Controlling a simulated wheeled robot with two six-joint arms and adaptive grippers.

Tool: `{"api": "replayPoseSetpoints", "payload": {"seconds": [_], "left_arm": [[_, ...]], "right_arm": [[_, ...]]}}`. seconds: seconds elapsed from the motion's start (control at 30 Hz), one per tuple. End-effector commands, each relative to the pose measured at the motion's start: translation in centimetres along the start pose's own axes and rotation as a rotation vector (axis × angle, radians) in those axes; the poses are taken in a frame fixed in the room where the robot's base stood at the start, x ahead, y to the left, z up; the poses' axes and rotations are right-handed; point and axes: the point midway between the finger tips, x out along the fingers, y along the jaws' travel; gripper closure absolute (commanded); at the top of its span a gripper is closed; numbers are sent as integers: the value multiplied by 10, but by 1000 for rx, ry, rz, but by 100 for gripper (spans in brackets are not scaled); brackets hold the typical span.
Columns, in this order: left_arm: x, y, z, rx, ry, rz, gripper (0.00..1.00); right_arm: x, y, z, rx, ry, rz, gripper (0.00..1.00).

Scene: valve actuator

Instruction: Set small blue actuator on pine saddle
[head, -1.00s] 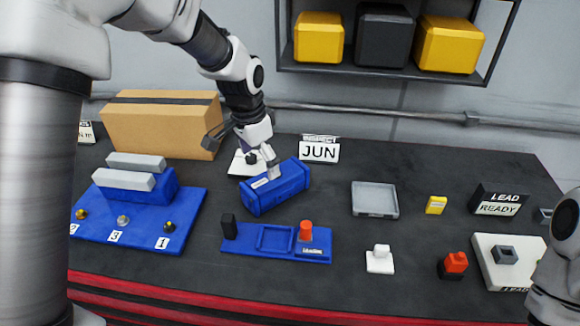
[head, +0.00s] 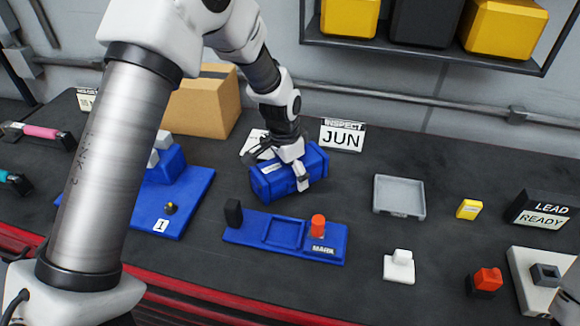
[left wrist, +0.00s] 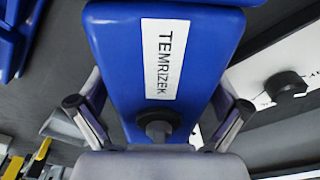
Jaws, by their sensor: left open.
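A blue block-like actuator (head: 268,184) with a white label lies on the dark table, left of the middle in the head view. In the left wrist view the blue body (left wrist: 205,75) fills the middle, with a label reading TEMRIZEK and a dark round knob near the gripper. My left gripper (head: 283,163) is over the actuator in the head view. Its open fingers (left wrist: 160,118) stand either side of the blue body in the wrist view; I cannot tell whether they touch it. I cannot make out a pine saddle. My right gripper is not in view.
A blue base (head: 255,244) with a red knob lies in front of the actuator. Another blue plate (head: 190,205) is to its left, partly behind my arm. A grey tray (head: 399,213) lies right.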

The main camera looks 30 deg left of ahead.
Motion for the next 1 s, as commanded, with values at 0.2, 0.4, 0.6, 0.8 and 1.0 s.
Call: {"api": "replayPoseSetpoints", "payload": {"seconds": [0.2,0.4,0.6,0.8,1.0], "left_arm": [[3,0,0,0,1,0,0],[3,0,0,0,0,0,71],[2,0,-1,0,2,-1,90],[-1,0,-1,0,3,-2,92],[-31,-1,-6,0,8,-5,92]], "right_arm": [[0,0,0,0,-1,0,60],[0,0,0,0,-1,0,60],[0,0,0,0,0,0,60],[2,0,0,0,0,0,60],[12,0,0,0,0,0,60]]}}
